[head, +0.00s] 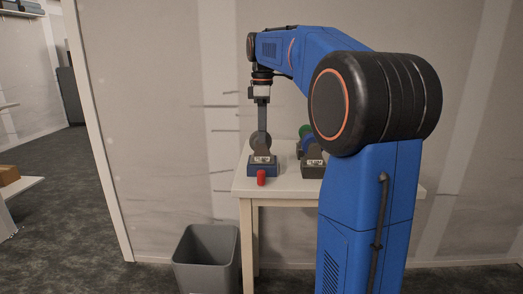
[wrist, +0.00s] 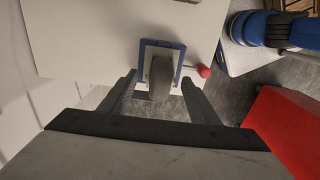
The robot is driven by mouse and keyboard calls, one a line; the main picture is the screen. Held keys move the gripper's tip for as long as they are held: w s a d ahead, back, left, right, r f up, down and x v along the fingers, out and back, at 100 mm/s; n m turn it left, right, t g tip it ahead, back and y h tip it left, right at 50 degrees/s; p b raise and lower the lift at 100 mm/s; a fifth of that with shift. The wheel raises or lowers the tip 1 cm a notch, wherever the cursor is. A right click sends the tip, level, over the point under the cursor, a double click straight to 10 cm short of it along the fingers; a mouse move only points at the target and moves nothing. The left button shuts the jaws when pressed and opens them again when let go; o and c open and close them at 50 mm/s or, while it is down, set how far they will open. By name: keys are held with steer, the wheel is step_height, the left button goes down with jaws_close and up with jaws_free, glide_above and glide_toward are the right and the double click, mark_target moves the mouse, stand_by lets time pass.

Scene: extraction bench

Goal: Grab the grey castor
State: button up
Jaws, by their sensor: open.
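The grey castor (wrist: 160,78) stands up from a blue-edged base (wrist: 179,58) in the wrist view. In the head view the castor (head: 254,143) sits on its blue base (head: 262,169) near the left end of the white table. My gripper (wrist: 158,80) is open, with one finger on either side of the castor in the picture and visible gaps to both. In the head view my gripper (head: 262,130) points down at the castor, and its fingers partly cover it. I cannot tell how far down the fingers reach along it.
A red knob (head: 261,177) sticks out from the base, also seen in the wrist view (wrist: 204,71). A dark fixture (head: 312,163) with blue and green parts stands to the right on the white table (head: 285,188). A grey bin (head: 206,262) stands on the floor below.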

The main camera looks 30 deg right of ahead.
mark_target(262, 148)
steer(key=shift+a+f, duration=0.15)
steer(key=shift+f, duration=3)
steer(key=c, duration=1.4)
